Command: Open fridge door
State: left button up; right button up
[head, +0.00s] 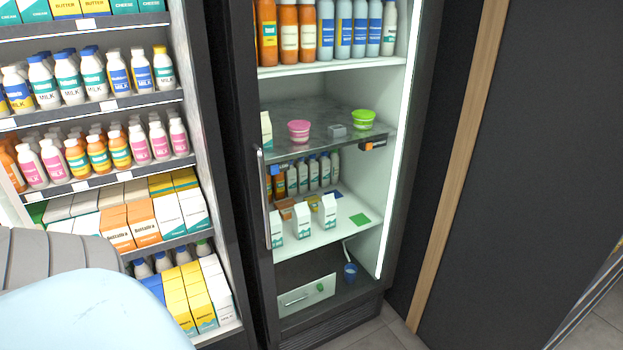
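The fridge (399,230) is a tall dark-framed cabinet with a lit interior in the middle of the head view. Its long, thin vertical handle (263,195) is on the left side of the front. The door looks shut, with clear glass through which the shelves show; the glass itself is hard to make out. Neither of my grippers is in view, and nothing touches the handle.
Inside the fridge are bottles (308,30), a pink tub (299,130), a green tub (363,119), cartons (328,210) and a blue cup (350,272). An open shelf unit (197,80) with milk and cartons stands close on the left. A dark wall with a wooden strip (453,180) is on the right.

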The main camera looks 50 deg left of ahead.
aim_at(239, 13)
jog(key=u, duration=1.3)
jog(key=i+l+u, duration=0.1)
jog(key=i+l, duration=0.35)
jog(key=i+l+u, duration=0.15)
jog(key=i+l, duration=0.3)
jog(key=l, duration=0.2)
